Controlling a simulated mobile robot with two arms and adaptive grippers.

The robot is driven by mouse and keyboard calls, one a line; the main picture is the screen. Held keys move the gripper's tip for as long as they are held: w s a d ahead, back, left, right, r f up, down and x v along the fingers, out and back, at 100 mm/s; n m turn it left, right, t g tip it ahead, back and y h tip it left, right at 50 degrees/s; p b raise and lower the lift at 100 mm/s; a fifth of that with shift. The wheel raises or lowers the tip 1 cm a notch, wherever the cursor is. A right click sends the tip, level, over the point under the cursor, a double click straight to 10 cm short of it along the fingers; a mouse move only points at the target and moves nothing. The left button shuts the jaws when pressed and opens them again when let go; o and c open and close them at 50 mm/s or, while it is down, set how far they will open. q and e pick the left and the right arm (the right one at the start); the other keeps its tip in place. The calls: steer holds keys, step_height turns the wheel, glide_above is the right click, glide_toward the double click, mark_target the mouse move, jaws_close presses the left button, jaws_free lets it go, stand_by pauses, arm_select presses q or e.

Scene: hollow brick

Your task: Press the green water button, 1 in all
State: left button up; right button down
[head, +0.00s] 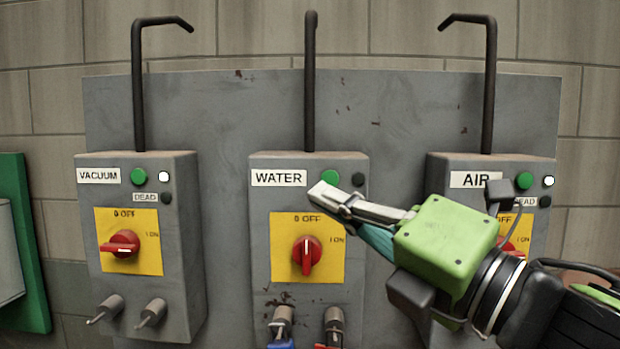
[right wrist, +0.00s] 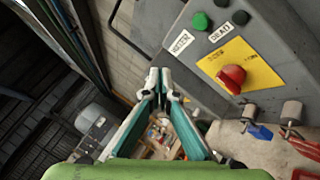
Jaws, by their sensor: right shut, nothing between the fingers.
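The grey WATER box (head: 262,215) stands in the middle of the panel. Its green button (head: 330,177) sits right of the WATER label, with a dark lamp (head: 358,180) beside it. The green button also shows at the top of the right wrist view (right wrist: 200,21). My right gripper (head: 322,194) is shut and empty, its tips just below the green button in the head view. In the right wrist view the tips (right wrist: 160,78) look apart from the box, left of and below the button. The water box's DEAD label (right wrist: 220,32) is hidden behind the gripper in the head view. My left gripper is out of view.
The red water knob (head: 307,252) stands upright toward OFF. The VACUUM box (head: 185,260) is on the left and the AIR box (head: 438,168) on the right, partly behind my right arm; both have lit white lamps. Dark pipes rise above. Fittings stick out below.

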mark_target(330, 179)
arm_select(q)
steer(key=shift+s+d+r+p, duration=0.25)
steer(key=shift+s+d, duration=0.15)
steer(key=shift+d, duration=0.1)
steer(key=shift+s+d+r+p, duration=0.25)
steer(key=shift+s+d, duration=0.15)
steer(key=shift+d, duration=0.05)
arm_select(e)
steer(key=w, duration=0.8)
steer(key=shift+d, duration=0.35)
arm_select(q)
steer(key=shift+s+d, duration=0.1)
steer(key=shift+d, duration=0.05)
arm_select(e)
steer(key=shift+r, duration=0.1)
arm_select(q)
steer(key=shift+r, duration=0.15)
arm_select(e)
steer(key=shift+w, duration=0.15)
arm_select(q)
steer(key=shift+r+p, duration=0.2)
steer(key=shift+p, duration=0.15)
arm_select(e)
steer(key=shift+w, duration=0.35)
